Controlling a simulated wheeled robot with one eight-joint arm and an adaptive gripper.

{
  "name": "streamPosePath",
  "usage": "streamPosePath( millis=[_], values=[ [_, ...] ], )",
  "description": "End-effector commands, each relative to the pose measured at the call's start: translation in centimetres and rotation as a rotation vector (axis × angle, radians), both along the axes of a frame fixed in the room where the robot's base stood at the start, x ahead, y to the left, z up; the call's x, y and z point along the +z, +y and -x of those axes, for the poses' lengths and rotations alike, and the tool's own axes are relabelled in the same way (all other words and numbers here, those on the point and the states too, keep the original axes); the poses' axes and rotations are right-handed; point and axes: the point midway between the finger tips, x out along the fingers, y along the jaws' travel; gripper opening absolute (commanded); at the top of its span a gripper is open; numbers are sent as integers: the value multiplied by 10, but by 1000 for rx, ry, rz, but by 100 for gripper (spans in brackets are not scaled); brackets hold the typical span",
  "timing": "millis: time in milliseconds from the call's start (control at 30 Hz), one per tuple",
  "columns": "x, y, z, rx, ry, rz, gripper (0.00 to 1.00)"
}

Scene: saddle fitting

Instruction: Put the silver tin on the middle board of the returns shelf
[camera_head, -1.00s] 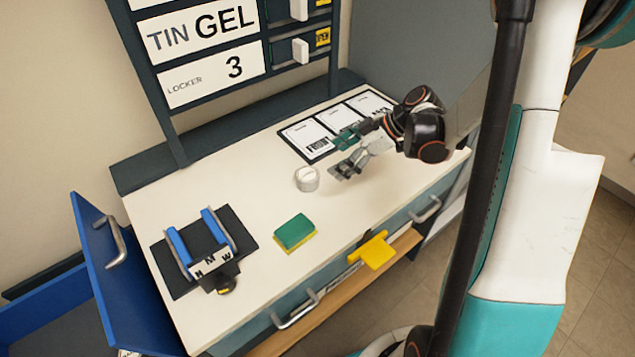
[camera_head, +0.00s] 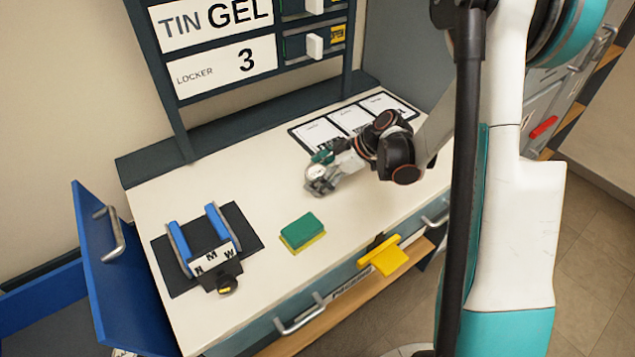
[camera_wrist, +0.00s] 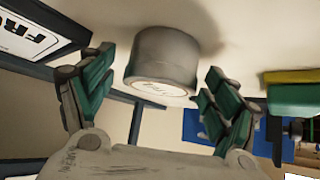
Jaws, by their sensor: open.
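The silver tin (camera_head: 316,174), a short round can with a pale lid, stands on the white worktop. My gripper (camera_head: 322,173) is around it in the head view, with fingers partly hiding it. In the wrist view the tin (camera_wrist: 163,62) sits between the spread fingers of my gripper (camera_wrist: 160,68), with a gap visible on each side. The jaws are open. I cannot make out a shelf marked as the returns shelf.
A green and yellow sponge (camera_head: 302,232) and a dark mat with a blue-armed holder (camera_head: 208,243) are on the worktop (camera_head: 270,195). Framed cards (camera_head: 350,121) lie behind my gripper. A blue door (camera_head: 112,270) stands open at left. A yellow piece (camera_head: 383,255) sticks out in front.

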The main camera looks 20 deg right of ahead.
Motion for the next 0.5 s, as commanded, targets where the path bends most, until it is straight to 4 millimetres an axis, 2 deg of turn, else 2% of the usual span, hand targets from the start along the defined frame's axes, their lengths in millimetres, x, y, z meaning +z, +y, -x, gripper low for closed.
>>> streamPosePath(
  millis=[200,267,433,500],
  values=[
    [-1,1,-1,-1,0,0,81],
    [-1,1,-1,-1,0,0,70],
    [-1,1,-1,-1,0,0,31],
    [-1,1,-1,-1,0,0,28]
  ],
)
